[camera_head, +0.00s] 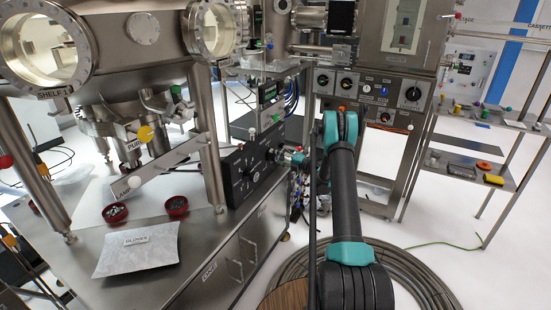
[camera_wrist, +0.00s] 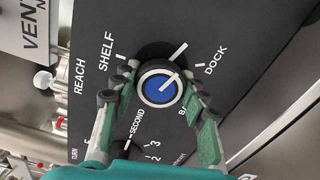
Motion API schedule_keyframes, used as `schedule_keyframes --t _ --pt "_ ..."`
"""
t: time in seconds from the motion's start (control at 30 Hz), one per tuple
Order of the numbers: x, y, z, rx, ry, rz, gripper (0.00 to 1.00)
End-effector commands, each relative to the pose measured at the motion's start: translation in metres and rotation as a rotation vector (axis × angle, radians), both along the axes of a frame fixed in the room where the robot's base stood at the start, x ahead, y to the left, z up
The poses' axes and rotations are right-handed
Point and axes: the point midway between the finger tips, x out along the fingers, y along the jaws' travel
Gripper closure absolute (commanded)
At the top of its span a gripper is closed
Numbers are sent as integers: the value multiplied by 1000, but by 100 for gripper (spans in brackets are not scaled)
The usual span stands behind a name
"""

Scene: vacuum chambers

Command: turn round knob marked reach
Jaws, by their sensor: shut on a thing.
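The round knob (camera_wrist: 159,88) has a blue cap, a pale ring and a dark skirt. It sits on a black panel (camera_wrist: 105,20) lettered REACH, SHELF and DOCK. A short white line on the cap slants to the upper right; a longer white line shows above the knob, between SHELF and DOCK. My gripper (camera_wrist: 164,88) is shut on the knob, with one green finger on each side. In the head view the black panel (camera_head: 240,178) stands on the steel bench, and my gripper (camera_head: 287,155) is at its right end. The knob is hard to make out there.
A steel chamber (camera_head: 130,45) with round windows stands on legs over the bench. Two red dishes (camera_head: 116,213) and a paper sheet (camera_head: 138,248) lie on the bench. A control cabinet (camera_head: 378,85) stands behind my arm. A coiled hose (camera_head: 420,285) lies on the floor.

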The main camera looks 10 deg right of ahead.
Motion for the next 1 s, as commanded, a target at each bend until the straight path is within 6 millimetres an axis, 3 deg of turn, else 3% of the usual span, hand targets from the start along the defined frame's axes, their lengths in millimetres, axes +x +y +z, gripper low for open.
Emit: schedule_keyframes --t 0.43,0.47,0.6,1.0 --pt "-1 0 -1 3 8 1 86" --pt "-1 0 -1 3 8 1 53" --pt "-1 0 -1 4 7 1 36" --pt "-4 -5 0 4 7 -1 35"
